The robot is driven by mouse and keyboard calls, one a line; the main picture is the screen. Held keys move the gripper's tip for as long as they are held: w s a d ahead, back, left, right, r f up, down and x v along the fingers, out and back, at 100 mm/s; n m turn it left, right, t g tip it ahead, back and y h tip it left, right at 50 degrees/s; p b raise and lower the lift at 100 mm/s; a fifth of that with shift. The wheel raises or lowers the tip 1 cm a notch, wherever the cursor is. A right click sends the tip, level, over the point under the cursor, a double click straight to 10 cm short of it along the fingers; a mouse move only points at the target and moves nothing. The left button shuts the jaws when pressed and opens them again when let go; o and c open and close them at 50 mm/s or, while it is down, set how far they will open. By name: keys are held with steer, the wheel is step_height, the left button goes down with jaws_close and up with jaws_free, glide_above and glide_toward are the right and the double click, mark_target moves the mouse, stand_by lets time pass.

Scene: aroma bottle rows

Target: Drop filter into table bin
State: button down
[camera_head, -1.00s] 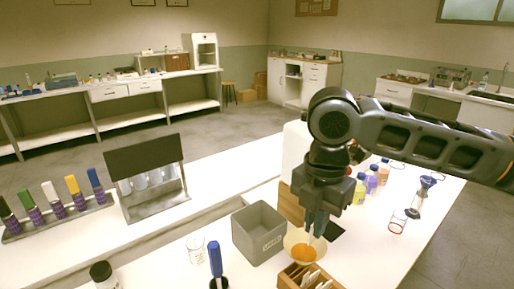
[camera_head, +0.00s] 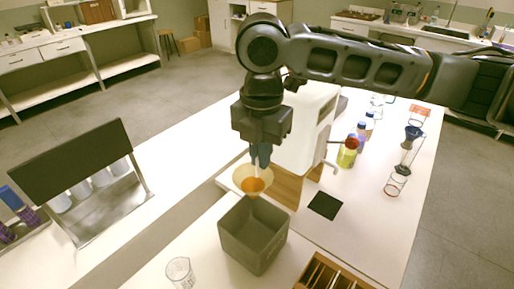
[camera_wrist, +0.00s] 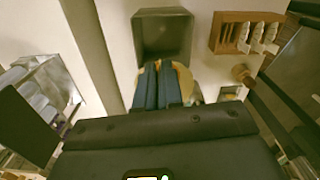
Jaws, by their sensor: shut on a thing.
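A pale cone filter (camera_head: 253,181) with an orange patch hangs from my gripper (camera_head: 260,160) in the head view. My gripper is shut on the filter's upper edge and points down. The grey open-topped table bin (camera_head: 252,235) stands on the white table, just below and in front of the filter in the picture. In the wrist view the bin (camera_wrist: 162,50) lies just beyond the fingertips (camera_wrist: 157,66), and the filter (camera_wrist: 184,82) shows partly behind the fingers. The bin's inside looks empty in the wrist view.
A white machine (camera_head: 305,130) stands right behind the gripper. A wooden rack (camera_head: 330,274) is at the front right and a glass beaker (camera_head: 180,271) at the front left. A dark square pad (camera_head: 325,205) lies right of the bin. Coloured bottles (camera_head: 348,152) stand further back.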

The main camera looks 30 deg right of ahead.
step_height(320, 180, down, 16)
steer(key=b, duration=1)
steer(key=shift+r, duration=0.2)
steer(key=c, duration=1.2)
jaws_free()
step_height(320, 180, up, 8)
